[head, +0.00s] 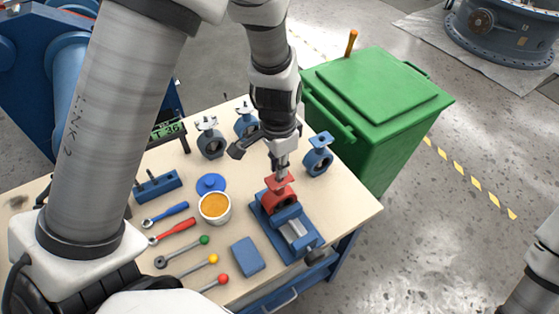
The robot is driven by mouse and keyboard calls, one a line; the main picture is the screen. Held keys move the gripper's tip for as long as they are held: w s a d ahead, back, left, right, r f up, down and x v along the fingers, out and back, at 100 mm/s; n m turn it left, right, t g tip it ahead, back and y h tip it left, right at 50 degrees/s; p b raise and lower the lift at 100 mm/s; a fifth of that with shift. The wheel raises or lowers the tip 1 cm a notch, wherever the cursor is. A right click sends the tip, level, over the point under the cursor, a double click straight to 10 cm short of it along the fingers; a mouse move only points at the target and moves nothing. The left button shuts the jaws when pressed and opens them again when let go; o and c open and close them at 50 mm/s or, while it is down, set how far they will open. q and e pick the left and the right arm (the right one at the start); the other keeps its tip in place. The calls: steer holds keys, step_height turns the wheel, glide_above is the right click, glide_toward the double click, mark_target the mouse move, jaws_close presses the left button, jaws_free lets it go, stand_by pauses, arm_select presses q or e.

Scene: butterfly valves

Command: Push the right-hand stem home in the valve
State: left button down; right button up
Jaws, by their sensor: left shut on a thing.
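A red butterfly valve (279,196) with a flat square top flange sits in a blue vise (296,238) near the right side of the table. My left gripper (281,163) points down just above the flange. It is shut on a thin grey stem (282,174), whose lower part is at the flange's middle. I cannot tell how deep the stem sits in the valve, because the gripper and flange hide part of it. Only part of my right arm shows at the lower right edge; its gripper is out of view.
A blue rack (157,187), an orange-filled tub (215,207), a blue lid (211,183), wrenches, colour-knobbed levers and a blue block (248,256) lie left. A green bin (384,105) stands beyond the table (352,208).

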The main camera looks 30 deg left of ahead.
mark_target(276, 185)
arm_select(q)
steer(key=shift+f+b, duration=1)
steer(key=shift+f, duration=0.45)
stand_by(0.6)
steer(key=shift+s+d+f+b, duration=0.1)
steer(key=shift+s+f+b, duration=0.8)
steer(key=shift+b, duration=0.05)
stand_by(0.9)
steer(key=c, duration=1.1)
jaws_free()
steer(key=shift+w+f, duration=0.2)
steer(key=shift+w, duration=0.25)
steer(key=shift+w+f, duration=0.2)
steer(key=shift+w, duration=0.45)
steer(key=shift+s+r, duration=0.4)
steer(key=shift+r, duration=0.05)
steer(key=shift+w, duration=0.2)
steer(key=shift+r+p, duration=0.1)
steer(key=shift+p, duration=0.3)
